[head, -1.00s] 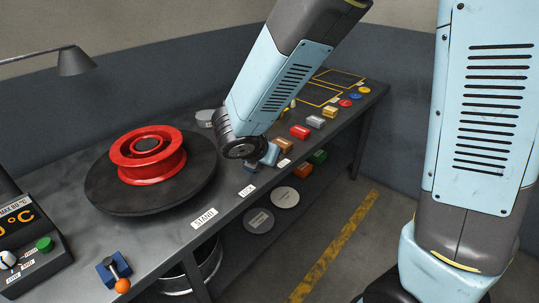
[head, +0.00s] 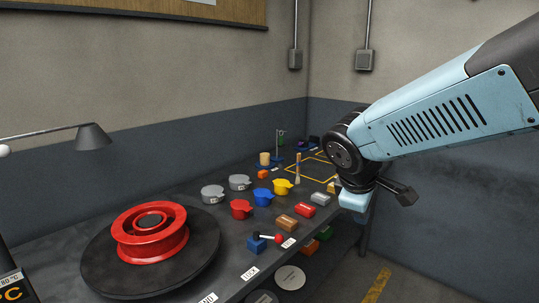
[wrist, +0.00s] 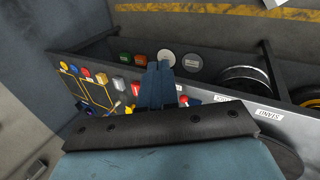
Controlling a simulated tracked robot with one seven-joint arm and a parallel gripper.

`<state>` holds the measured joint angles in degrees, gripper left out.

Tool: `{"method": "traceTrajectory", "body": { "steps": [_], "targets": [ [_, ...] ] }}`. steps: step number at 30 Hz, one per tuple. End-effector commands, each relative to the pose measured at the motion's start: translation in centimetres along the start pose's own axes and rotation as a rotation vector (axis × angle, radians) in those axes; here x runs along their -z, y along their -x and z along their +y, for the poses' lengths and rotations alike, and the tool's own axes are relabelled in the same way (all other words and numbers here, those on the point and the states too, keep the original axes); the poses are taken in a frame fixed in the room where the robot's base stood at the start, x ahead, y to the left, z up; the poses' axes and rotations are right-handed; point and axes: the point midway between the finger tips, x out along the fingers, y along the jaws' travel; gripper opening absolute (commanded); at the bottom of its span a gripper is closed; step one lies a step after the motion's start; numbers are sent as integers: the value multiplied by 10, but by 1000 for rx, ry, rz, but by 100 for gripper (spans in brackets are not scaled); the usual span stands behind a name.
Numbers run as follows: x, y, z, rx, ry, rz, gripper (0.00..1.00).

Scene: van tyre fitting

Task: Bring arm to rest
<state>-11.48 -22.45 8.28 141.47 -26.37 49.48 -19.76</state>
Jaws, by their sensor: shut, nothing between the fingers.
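My arm (head: 430,115) reaches in from the right of the head view, raised above the bench's right end. Its wrist joint (head: 345,150) bends down, with the light blue hand (head: 355,199) below it. The fingers are not clear in the head view. In the wrist view my gripper (wrist: 160,68) has its blue fingers together, with nothing held. It appears over the bench's front edge, and part of the bench is hidden behind it.
The bench holds a red wheel rim (head: 133,243) on a black turntable (head: 192,262), a lamp (head: 92,137), a red-handled lever (head: 262,240) and several coloured pots and blocks. Grey walls (head: 430,190) stand behind. Floor with a yellow stripe (head: 378,284) lies in front.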

Motion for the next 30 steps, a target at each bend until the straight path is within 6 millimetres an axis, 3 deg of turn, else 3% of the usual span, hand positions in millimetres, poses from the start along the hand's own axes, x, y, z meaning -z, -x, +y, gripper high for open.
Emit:
{"method": "traceTrajectory", "body": {
  "steps": [6, 15, 20, 30],
  "targets": [
    [-43, 30, 1, 73, -463, 95, 0],
    [-76, 63, -7, 180, -928, 226, 0],
    [-81, 70, -9, 206, -1013, 255, 0],
    [-81, 70, -9, 207, -1017, 256, 0]
  ]
}}
